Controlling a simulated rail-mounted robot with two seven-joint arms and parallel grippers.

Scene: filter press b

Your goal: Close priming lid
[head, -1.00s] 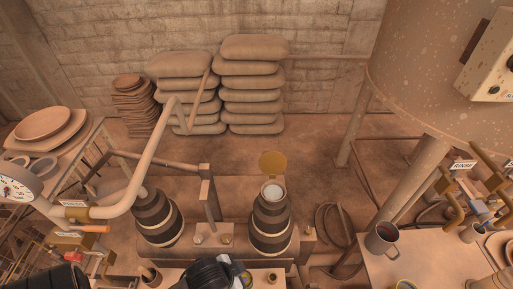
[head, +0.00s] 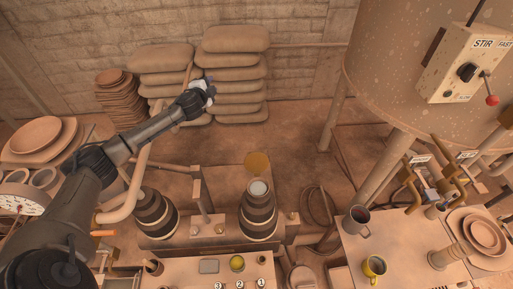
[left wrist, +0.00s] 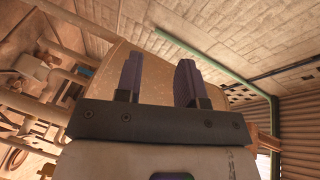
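The priming lid (head: 257,163) is a round brass-coloured disc. It stands raised behind the pale round opening (head: 258,188) of the right-hand dark, ribbed pump body (head: 258,216), so the opening is uncovered. My left arm reaches across from the lower left, and my left gripper (head: 206,91) is up in front of the stacked sacks, above and left of the lid and clear of it. In the left wrist view its two fingers (left wrist: 159,82) are apart with nothing between them. The lid is not recognisable in that view. My right gripper is not in view.
A second ribbed pump body (head: 155,213) stands to the left, with an upright post (head: 203,190) between the two. A thick pipe (head: 125,207) bends up at the left.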

